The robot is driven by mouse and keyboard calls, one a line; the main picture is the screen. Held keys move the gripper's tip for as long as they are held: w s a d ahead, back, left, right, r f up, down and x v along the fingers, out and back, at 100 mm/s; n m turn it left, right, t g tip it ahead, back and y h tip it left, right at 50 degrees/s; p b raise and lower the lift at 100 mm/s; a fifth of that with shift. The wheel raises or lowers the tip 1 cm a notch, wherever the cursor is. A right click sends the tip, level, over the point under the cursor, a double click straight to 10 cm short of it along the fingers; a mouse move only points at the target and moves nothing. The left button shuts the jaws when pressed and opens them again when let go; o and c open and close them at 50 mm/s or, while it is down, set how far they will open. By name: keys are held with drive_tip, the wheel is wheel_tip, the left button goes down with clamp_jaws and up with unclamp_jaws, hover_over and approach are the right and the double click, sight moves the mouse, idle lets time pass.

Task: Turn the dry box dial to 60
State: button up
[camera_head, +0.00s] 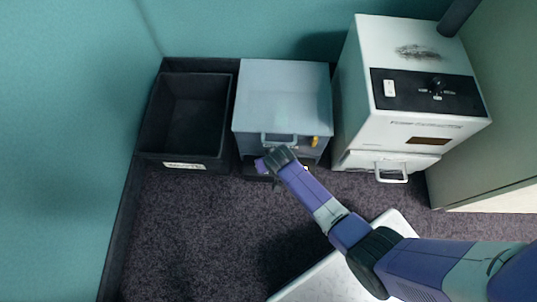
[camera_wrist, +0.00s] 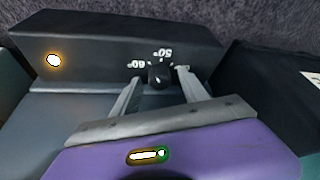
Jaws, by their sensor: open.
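The dry box (camera_head: 284,92) is a blue-grey cabinet in the middle of the head view, with a handle on its front. In the wrist view its dark control strip (camera_wrist: 90,42) appears upside down. The round black dial (camera_wrist: 160,75) sits on this strip, with small white numbers beside it. One number looks like 50; the other, to its left, looks like 60 but is hard to read. My gripper (camera_wrist: 160,82) is open, one finger on either side of the dial; contact cannot be told. In the head view my gripper (camera_head: 272,162) hides the dial.
A black open bin (camera_head: 185,160) stands left of the dry box. A white machine (camera_head: 380,90) with a black knob panel and a front handle stands close on the right. A lit lamp (camera_wrist: 54,60) glows on the strip. Dark carpet (camera_head: 190,225) in front is clear at left.

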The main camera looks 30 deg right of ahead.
clamp_jaws()
drive_tip(key=shift+r+n+y+p, duration=0.2)
drive_tip(key=shift+n+y+p, duration=0.1)
drive_tip(key=shift+n+p, duration=0.4)
drive_tip(key=shift+d+f+n+y+p, duration=0.15)
drive_tip(key=shift+n+y+p, duration=0.2)
drive_tip(key=shift+n, duration=0.45)
unclamp_jaws()
